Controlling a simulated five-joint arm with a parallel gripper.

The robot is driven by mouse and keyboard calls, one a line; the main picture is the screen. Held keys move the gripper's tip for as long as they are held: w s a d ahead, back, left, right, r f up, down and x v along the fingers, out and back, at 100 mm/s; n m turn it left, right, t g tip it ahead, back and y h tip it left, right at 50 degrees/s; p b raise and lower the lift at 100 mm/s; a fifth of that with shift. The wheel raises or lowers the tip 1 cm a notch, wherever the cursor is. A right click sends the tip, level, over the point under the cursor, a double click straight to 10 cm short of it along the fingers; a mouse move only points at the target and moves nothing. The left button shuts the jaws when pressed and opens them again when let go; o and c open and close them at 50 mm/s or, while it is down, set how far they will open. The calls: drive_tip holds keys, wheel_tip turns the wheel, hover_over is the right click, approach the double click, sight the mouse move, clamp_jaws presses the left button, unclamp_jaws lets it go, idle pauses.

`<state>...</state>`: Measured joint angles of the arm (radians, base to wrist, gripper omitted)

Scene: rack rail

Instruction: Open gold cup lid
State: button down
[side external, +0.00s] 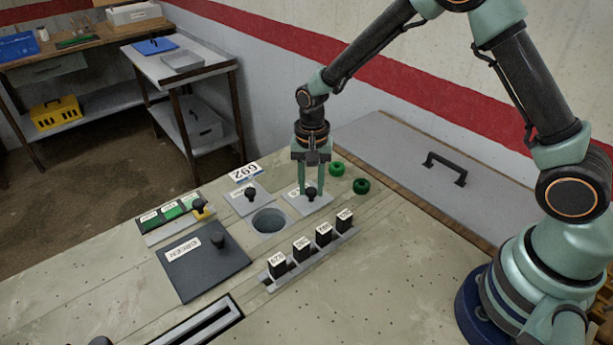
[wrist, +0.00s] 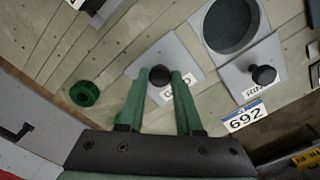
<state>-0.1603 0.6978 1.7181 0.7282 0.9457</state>
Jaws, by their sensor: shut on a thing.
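The gold lid is a light grey square plate (side external: 320,204) with a round black knob (side external: 311,191); its white label is partly covered by my gripper. The plate lies flat on the bench top, and what is under it is hidden. My gripper (side external: 311,188) points straight down with its two green fingers shut on the knob. In the wrist view the fingertips (wrist: 160,76) sit on either side of the black knob (wrist: 160,74), and the plate (wrist: 151,63) shows around them. I cannot tell any gap under the plate.
A similar lid (side external: 236,208) with a knob and an open round hole (side external: 268,222) are beside the gold lid. Labelled black blocks (side external: 301,249) stand in front.

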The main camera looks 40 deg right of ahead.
drive_tip(key=shift+w, duration=3.65)
drive_tip(key=c, duration=0.6)
unclamp_jaws()
wheel_tip(320, 180, up, 12)
drive_tip(key=shift+r, duration=0.1)
